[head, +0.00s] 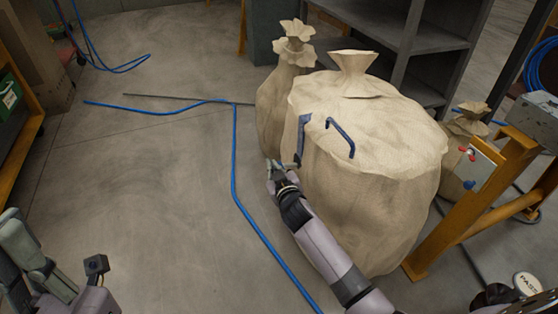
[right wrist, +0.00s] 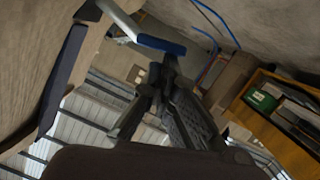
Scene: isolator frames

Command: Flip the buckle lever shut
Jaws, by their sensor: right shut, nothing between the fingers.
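A large tan sack (head: 375,190) stands right of centre in the head view, with a slate-grey flat bar (head: 302,138) and a bent blue bar (head: 341,138) on its upper side. In the right wrist view, a pale metal lever (right wrist: 119,18) with a blue end (right wrist: 161,44) lies just past the fingertips; I cannot tell whether they touch. The flat bar (right wrist: 66,78) also shows there, at left. My right gripper (head: 272,166) is shut and empty beside the sack's left face. My left gripper (head: 30,252) is partly seen at the lower left; its finger state is unclear.
Smaller tied sacks stand behind (head: 283,85) and to the right (head: 462,135). A yellow frame (head: 470,220) stands at the right and grey shelving (head: 390,30) at the back. A blue hose (head: 235,165) lies on the floor; the floor at left is open.

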